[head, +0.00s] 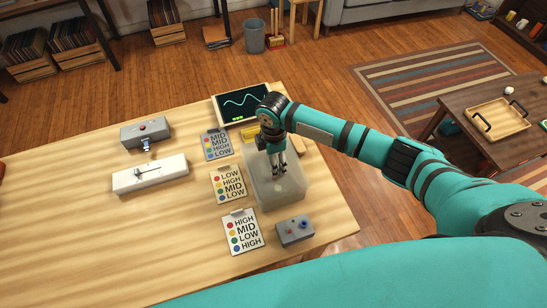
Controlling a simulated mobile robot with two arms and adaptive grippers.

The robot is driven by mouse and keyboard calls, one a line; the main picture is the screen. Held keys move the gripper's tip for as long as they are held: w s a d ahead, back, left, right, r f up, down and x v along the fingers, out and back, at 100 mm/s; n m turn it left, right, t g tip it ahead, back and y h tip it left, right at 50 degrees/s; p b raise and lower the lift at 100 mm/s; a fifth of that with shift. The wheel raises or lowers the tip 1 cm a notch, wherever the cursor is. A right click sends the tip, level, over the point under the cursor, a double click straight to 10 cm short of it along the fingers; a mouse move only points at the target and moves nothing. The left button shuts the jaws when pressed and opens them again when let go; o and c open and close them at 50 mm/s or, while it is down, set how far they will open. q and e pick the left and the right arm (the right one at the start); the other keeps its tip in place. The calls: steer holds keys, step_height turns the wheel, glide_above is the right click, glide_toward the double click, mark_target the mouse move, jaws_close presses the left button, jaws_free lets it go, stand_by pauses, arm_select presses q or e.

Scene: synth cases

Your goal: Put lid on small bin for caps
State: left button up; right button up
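A translucent whitish bin (283,196) stands near the right edge of the wooden table. My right gripper (279,174) points down over the bin, with its fingertips at or just above the bin's far part. Two dark fingers show close together, but whether they hold anything is too small to tell. I cannot make out a separate lid or any caps. My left gripper is not in view.
Three cards with coloured dots (229,184) lie left of the bin. A grey box with knobs (295,231) sits in front of it. A screen (243,103) and a yellow object (249,134) are behind. A white device (150,174) stands farther left. The table's front left is clear.

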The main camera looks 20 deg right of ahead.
steer(key=shift+f, duration=0.35)
steer(key=o, duration=1.4)
step_height(320, 180, up, 12)
